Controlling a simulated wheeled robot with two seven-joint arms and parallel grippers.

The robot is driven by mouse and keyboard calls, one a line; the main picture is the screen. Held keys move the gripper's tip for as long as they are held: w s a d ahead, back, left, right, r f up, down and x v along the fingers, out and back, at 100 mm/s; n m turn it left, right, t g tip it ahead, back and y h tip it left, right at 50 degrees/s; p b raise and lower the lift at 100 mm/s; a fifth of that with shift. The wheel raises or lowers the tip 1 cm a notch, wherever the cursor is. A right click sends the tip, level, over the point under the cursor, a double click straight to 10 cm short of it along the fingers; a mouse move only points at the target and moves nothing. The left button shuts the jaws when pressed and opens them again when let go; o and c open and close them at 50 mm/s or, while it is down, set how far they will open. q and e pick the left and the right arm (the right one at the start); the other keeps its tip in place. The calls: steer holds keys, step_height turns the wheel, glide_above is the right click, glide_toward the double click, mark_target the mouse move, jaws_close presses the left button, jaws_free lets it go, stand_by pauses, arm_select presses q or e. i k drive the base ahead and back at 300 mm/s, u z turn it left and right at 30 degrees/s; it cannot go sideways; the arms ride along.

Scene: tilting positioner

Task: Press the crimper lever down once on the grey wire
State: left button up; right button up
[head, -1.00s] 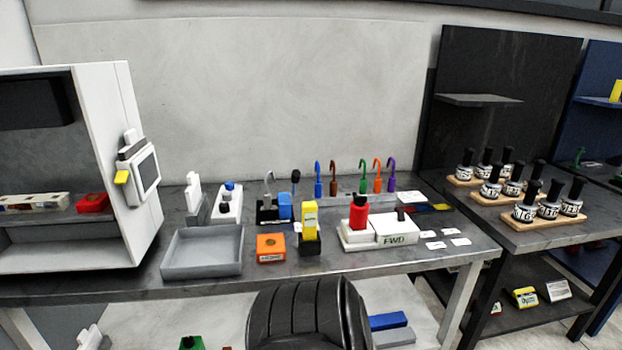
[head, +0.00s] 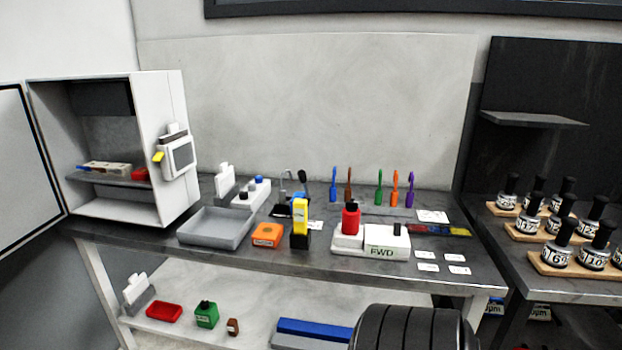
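The crimper (head: 280,211) appears to be the small dark device at the back middle of the bench, partly hidden behind a yellow block on a black base. Its black-knobbed lever (head: 303,179) stands up. The grey wire (head: 283,182), a thin hooked piece, stands upright at the crimper, left of the lever. I cannot tell how its lower end sits in the crimper. Neither of my grippers is in view.
The yellow block (head: 300,215) stands in front of the crimper. An orange box (head: 267,235) and a grey tray (head: 215,228) lie to its left. A white FWD unit (head: 371,246) with a red part stands right. Several coloured hooks stand behind.

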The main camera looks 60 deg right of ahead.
mark_target(301, 174)
steer(key=z, duration=1.6)
